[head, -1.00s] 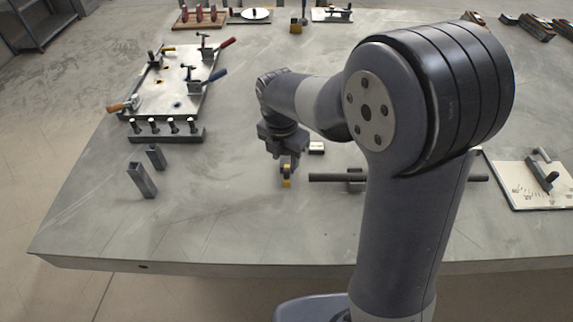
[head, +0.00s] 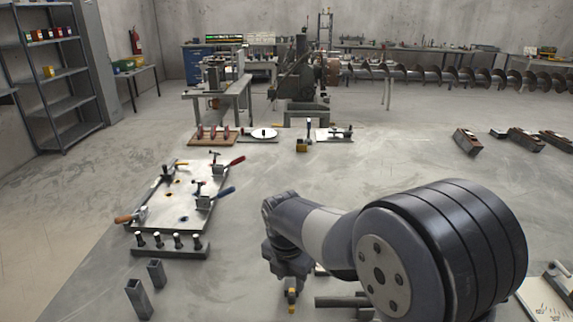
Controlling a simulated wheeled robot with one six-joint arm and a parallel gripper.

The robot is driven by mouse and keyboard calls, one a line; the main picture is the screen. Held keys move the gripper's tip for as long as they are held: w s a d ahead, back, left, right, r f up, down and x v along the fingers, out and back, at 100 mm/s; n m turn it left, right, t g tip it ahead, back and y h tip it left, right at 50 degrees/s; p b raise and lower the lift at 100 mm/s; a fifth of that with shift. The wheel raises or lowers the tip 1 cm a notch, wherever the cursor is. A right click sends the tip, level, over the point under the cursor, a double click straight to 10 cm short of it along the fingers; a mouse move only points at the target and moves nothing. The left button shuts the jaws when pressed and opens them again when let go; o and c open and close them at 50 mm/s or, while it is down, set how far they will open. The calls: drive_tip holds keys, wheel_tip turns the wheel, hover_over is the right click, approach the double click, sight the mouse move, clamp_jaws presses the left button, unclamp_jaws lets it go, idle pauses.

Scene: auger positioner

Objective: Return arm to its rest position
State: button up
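My gripper (head: 291,295) is in the lower middle of the head view, at the end of my grey arm, over the table. Its fingertips are small and partly blurred together, with a yellow patch at the tip. I cannot tell whether they are open or shut. A dark bar (head: 340,301) lies on the table just right of my gripper, partly hidden behind my arm. My arm is bent and reaches left over the table, its large dark joint filling the lower right.
A clamp plate (head: 185,215) with red, blue and orange handles stands at left. A row of posts (head: 170,249) and two square tubes (head: 140,299) are near it. Small fixtures (head: 264,134) line the table's back. A white scale board (head: 545,303) is at lower right. The middle table is clear.

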sight(292, 293)
drive_tip(key=f, duration=0.7)
drive_tip(key=shift+w+d+f, duration=0.1)
drive_tip(key=shift+w+d, duration=0.15)
drive_tip(key=shift+w, duration=0.1)
drive_tip(key=shift+w+f, duration=0.1)
drive_tip(key=shift+f, duration=0.15)
drive_tip(key=shift+w+r+g+p, duration=0.15)
drive_tip(key=shift+r+g+p, duration=0.1)
drive_tip(key=shift+g+p, duration=0.25)
drive_tip(key=shift+p, duration=0.35)
drive_tip(key=shift+f, duration=0.15)
